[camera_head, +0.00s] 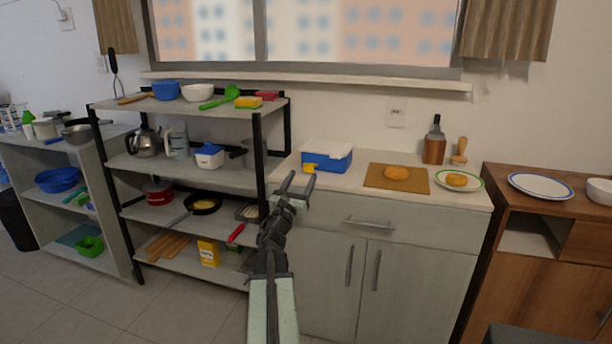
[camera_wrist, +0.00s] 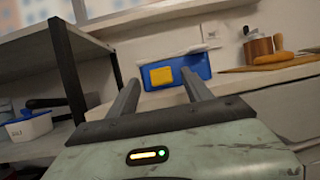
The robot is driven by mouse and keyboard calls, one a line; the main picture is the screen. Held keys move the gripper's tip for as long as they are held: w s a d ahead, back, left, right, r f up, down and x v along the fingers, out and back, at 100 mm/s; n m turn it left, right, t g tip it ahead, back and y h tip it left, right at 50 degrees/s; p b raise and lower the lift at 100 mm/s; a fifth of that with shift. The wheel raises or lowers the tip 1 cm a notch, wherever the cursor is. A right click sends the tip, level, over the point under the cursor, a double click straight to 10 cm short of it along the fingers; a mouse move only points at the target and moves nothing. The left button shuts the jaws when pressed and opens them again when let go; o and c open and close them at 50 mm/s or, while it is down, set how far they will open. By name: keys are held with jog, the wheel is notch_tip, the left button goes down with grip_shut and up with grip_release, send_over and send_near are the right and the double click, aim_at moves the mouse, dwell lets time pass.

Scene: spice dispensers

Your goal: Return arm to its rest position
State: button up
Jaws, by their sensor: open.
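My arm reaches forward and up from the bottom middle of the head view. My gripper (camera_head: 298,181) is open, its two fingers apart with nothing between them. It is in front of the white counter (camera_head: 345,191), near the counter's left end and the shelf rack. In the wrist view my gripper (camera_wrist: 160,85) also shows with both fingers spread. Beyond the fingers is a blue box with a white lid (camera_head: 327,154), which has a yellow piece (camera_wrist: 161,77) on its front. I cannot tell the exact gap between fingertips and box.
A metal shelf rack (camera_head: 187,178) with pans and bowls stands close on the left. A wooden cabinet (camera_head: 556,235) stands right. Floor is clear at lower left.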

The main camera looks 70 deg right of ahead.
jog(key=shift+a+f, duration=0.25)
jog(key=shift+a, duration=0.35)
jog(key=shift+w, duration=0.1)
